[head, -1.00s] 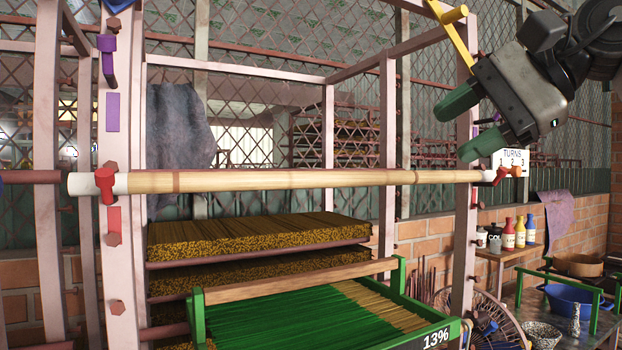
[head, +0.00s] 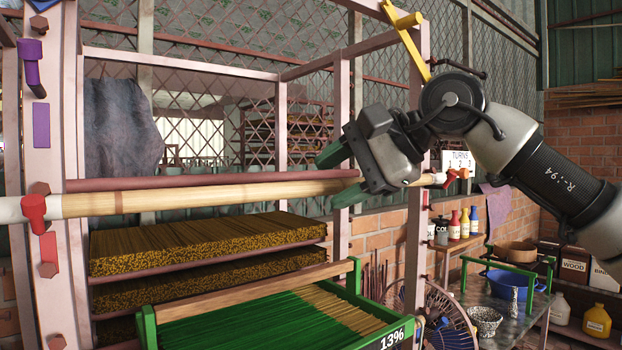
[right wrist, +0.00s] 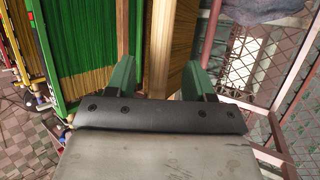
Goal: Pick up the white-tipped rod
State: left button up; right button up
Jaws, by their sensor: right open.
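The white-tipped rod (head: 210,198) is a long pale wooden pole lying level across the front of the pink rack. Its left white end rests at a red holder (head: 34,212), and its right end sits by another red holder (head: 452,177). My right gripper (head: 338,175) is open at the right part of the rod and hides a short stretch of it. In the right wrist view the rod (right wrist: 159,50) runs between the two green fingers (right wrist: 158,80), with gaps on both sides. I cannot tell how deep it sits between them. My left gripper is not in view.
A dark pink rail (head: 215,183) runs just behind the rod. Below are shelves of incense bundles (head: 205,238) and a green tray (head: 150,328) marked 13%. A yellow lever (head: 412,45) rises above my right wrist. Bottles (head: 464,223) and a blue basin (head: 508,283) stand at right.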

jog(key=shift+w+a+f, duration=0.15)
jog(key=shift+a+f, duration=0.05)
grip_shut()
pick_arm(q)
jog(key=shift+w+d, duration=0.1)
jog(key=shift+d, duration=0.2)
pick_arm(e)
jog(key=shift+r, duration=0.1)
jog(key=shift+r, duration=0.15)
